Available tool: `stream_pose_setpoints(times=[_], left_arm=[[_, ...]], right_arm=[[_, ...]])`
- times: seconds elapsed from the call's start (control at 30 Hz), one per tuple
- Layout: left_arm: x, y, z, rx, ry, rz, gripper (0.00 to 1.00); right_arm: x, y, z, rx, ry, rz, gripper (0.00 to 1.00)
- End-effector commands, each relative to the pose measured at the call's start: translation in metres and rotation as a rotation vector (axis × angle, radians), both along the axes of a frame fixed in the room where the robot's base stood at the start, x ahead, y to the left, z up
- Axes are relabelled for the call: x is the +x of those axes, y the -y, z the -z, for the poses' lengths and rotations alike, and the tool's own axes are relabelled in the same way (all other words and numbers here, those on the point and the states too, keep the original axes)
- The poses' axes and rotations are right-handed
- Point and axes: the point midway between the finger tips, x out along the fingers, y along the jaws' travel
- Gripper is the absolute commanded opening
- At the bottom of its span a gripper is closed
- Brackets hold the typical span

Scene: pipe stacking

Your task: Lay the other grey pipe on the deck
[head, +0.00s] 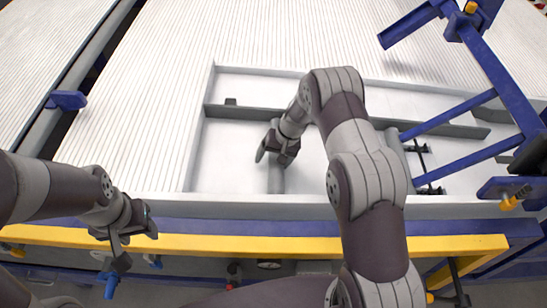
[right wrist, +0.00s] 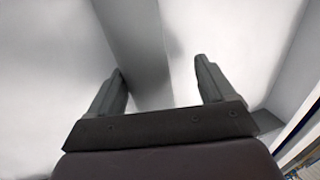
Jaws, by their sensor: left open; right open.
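A short grey pipe (head: 276,178) lies in the white recessed tray, running front to back. Its far end is hidden by my right gripper (head: 276,153), which is low over it with its fingers apart. In the right wrist view my right gripper (right wrist: 163,85) is open, with a grey band (right wrist: 138,45) between and beyond its fingers; I cannot tell whether this is the pipe or the tray's beam. Another grey pipe (head: 396,148) lies in the tray farther right, beside the blue frame. My left gripper (head: 134,234) is open and empty in front of the yellow edge.
The white tray (head: 225,160) has a dark grey beam (head: 245,113) across it. A blue frame (head: 505,90) with slanted bars reaches over the tray's right side. A yellow rail (head: 250,245) runs along the front. The ribbed deck (head: 150,120) at left is clear.

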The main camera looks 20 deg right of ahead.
Motion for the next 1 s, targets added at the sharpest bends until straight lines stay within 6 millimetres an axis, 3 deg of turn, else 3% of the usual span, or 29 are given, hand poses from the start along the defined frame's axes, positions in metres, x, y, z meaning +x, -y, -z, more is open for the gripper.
stream_pose_setpoints(times=[0.13,0.4,0.6,0.93,1.0], left_arm=[[0.000,0.000,-0.001,0.000,0.000,0.000,0.51],[0.000,0.000,-0.002,0.000,0.000,0.000,0.51],[0.000,0.000,-0.003,0.000,0.000,0.000,0.51],[0.000,0.000,-0.003,0.000,0.000,0.000,0.51],[0.000,0.000,-0.003,0.000,0.000,0.000,0.51]], right_arm=[[0.000,0.004,-0.013,0.000,0.003,0.002,0.82],[-0.007,0.027,-0.081,-0.001,0.005,0.002,0.82],[-0.010,0.038,-0.114,0.001,0.002,0.002,0.82],[-0.009,0.043,-0.119,-0.013,0.005,0.023,0.82],[-0.028,0.048,-0.105,-0.048,-0.035,0.033,0.82]])
